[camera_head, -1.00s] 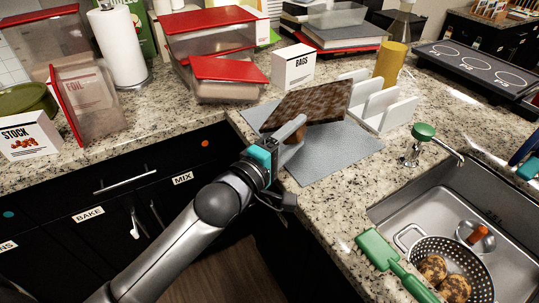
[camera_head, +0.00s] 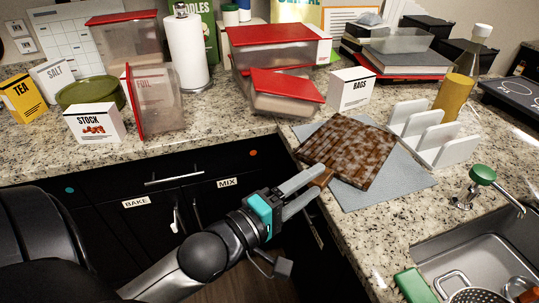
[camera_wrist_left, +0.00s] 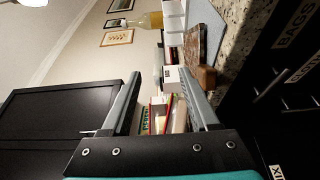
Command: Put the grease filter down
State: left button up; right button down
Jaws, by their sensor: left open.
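The grease filter (camera_head: 350,150), a brown mottled square panel with a short wooden-looking handle (camera_head: 323,177), lies on the grey mat (camera_head: 405,190) at the counter corner. Its handle points toward the counter's front edge. My left gripper (camera_head: 315,183) is open, its fingertips close by the handle; I cannot tell whether they touch it. In the left wrist view the filter (camera_wrist_left: 192,45) and its handle (camera_wrist_left: 207,78) show edge-on, beside the right-hand finger and outside the gap between the fingers (camera_wrist_left: 160,70). My right gripper is not in view.
A BAGS box (camera_head: 351,92) and red-lidded containers (camera_head: 283,90) stand behind. The tap (camera_head: 480,180) and sink (camera_head: 465,255) are at right. The counter's front edge is beneath my gripper.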

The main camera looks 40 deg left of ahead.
pick_arm(q)
jog(key=s+a+f+m+g+y, duration=0.2)
jog(key=s+a+f+m+g, duration=0.15)
jog(key=f, duration=1.25)
jog(key=s+a+f+m+g+y, duration=0.2)
jog(key=f+m+g, duration=0.15)
jog(key=f, duration=1.25)
jog(key=s+d+f+m+g, duration=0.1)
jog(key=s+f+m+g, duration=0.3)
jog(key=s+f, duration=0.7)
jog(key=s+d+f+m+g+y, duration=0.1)
jog(key=s+f+m+g, duration=0.4)
jog(key=s+f, duration=0.5)
jog(key=s+d+m, duration=0.1)
jog(key=s, duration=0.5)
jog(key=shift+s+f, duration=0.35)
jog(key=shift+s, duration=0.05)
